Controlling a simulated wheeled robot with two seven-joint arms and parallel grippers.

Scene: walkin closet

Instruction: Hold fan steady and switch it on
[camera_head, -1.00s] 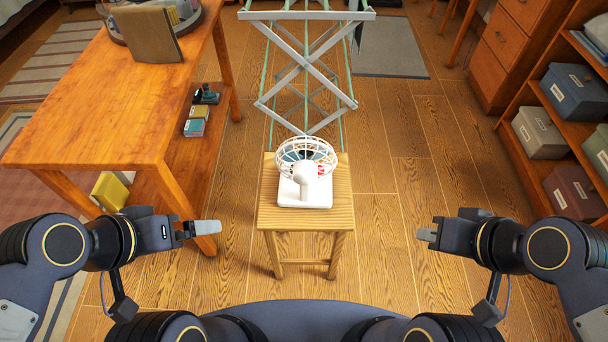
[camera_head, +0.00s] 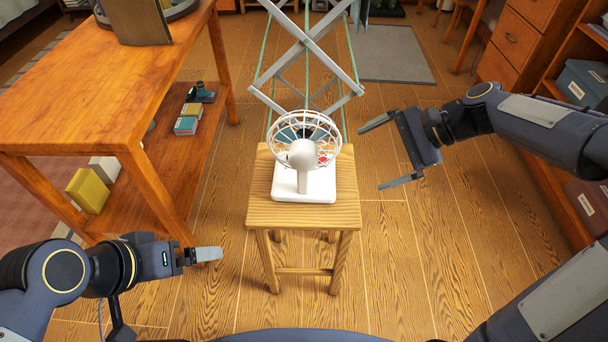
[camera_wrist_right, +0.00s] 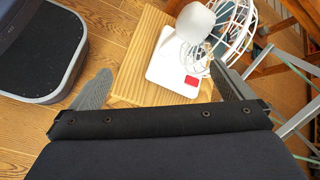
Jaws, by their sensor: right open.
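A white desk fan (camera_head: 303,165) with a round wire cage and square base stands upright on a small wooden stool (camera_head: 262,212). In the right wrist view the fan (camera_wrist_right: 170,68) shows a red patch on its base, likely the switch (camera_wrist_right: 191,81). My right gripper (camera_head: 375,155) is open and empty, to the right of the fan and apart from it, its fingers pointing toward it. In the right wrist view its fingers (camera_wrist_right: 160,85) are spread wide. My left gripper (camera_head: 208,255) is low at the left, apart from the stool; its jaw opening does not show clearly.
A wooden table (camera_head: 90,95) with a lower shelf stands at the left. A folding drying rack (camera_head: 305,60) is right behind the stool. Shelves with storage boxes (camera_head: 583,84) line the right. The floor around the stool's front is clear.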

